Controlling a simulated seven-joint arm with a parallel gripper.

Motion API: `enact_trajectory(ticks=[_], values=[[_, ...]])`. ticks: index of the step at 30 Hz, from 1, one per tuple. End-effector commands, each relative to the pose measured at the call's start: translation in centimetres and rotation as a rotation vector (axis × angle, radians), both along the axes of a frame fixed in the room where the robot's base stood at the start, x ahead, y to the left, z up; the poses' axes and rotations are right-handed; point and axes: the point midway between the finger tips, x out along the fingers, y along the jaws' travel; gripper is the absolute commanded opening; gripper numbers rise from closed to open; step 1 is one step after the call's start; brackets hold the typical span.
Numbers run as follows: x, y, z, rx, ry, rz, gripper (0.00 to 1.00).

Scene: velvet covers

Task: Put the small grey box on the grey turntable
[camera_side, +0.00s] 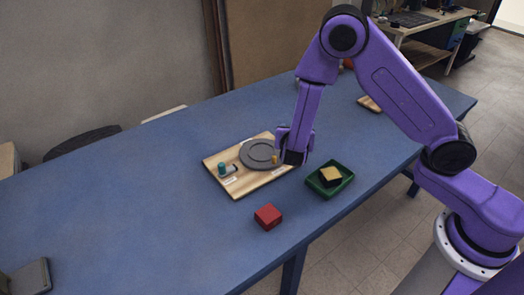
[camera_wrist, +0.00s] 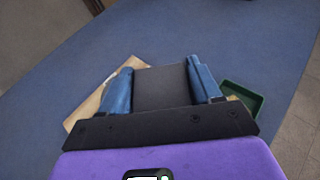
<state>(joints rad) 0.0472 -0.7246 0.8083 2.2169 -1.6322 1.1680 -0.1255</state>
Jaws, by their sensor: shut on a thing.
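The small grey box (camera_wrist: 162,88) is dark grey and sits between the two blue fingers of my gripper (camera_wrist: 160,75) in the wrist view. My gripper is shut on it. In the side view my gripper (camera_side: 293,155) is at the right end of the wooden board, just right of the grey turntable (camera_side: 257,152). The box looks like the dark block (camera_side: 292,158) at the fingertips there; whether it touches the board, I cannot tell. The turntable is a flat round disc on the board. It is hidden in the wrist view.
A green tray (camera_side: 340,185) holding a black block with a tan top stands right. A red block (camera_side: 268,216) lies in front.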

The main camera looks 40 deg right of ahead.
Motion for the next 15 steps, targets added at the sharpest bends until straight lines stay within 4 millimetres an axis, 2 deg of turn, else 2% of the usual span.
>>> enact_trajectory(ticks=[4,15], values=[[1.8,0.1,-0.8,0.0,0.0,-0.009,0.33],[8.5,0.7,-3.8,0.0,0.0,-0.007,0.33]])
